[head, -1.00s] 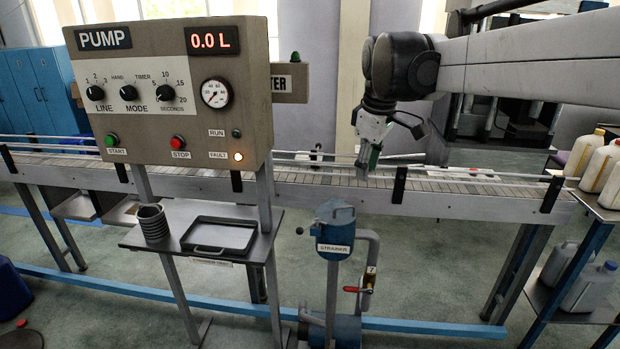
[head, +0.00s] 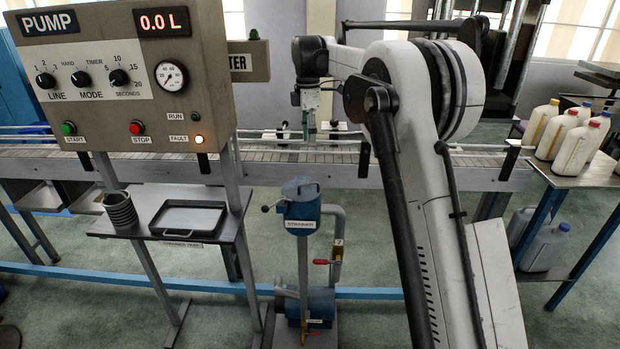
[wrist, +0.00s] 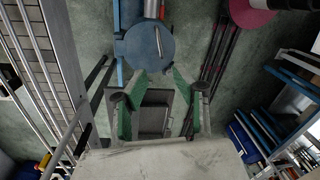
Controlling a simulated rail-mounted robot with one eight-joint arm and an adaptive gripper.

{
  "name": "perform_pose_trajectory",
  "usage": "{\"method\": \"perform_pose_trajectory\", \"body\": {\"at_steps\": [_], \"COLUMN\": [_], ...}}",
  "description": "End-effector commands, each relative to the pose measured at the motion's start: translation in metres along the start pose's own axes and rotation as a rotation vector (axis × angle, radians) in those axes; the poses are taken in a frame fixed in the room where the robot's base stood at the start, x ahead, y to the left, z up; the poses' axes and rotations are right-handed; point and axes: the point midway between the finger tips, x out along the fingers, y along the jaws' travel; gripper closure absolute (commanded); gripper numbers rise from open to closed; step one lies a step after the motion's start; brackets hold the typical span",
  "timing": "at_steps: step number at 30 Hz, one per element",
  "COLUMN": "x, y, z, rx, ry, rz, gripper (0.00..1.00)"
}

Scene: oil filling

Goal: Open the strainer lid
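The strainer (head: 302,218) is a blue pot on a grey post, low in front of the conveyor. Its round blue-grey lid (head: 300,188) is down on top, with a dark-knobbed handle (head: 267,208) sticking out at the left. In the wrist view the lid (wrist: 142,48) shows from above as a blue disc with a thin pale bar across it. My gripper (head: 309,136) is above the strainer in the head view, apart from it. In the wrist view its green fingers (wrist: 160,80) are spread and empty, with the lid beyond their tips.
The pump panel (head: 120,75) stands at the left. A grey shelf below it holds the strainer tray (head: 187,220) and a ribbed cylinder (head: 120,208). The conveyor (head: 270,157) runs behind the strainer. A red-handled valve (head: 322,262) is beside the strainer. Jugs (head: 568,135) stand at the right.

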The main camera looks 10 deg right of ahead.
Motion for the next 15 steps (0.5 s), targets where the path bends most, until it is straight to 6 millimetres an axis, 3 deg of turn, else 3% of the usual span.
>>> {"method": "perform_pose_trajectory", "body": {"at_steps": [8, 15], "x": [0.02, 0.062], "y": [0.003, 0.002], "z": [0.0, 0.0], "rx": [-0.013, -0.012], "ry": [0.0, 0.0], "rz": [-0.006, -0.006], "gripper": [0.73, 0.73]}}
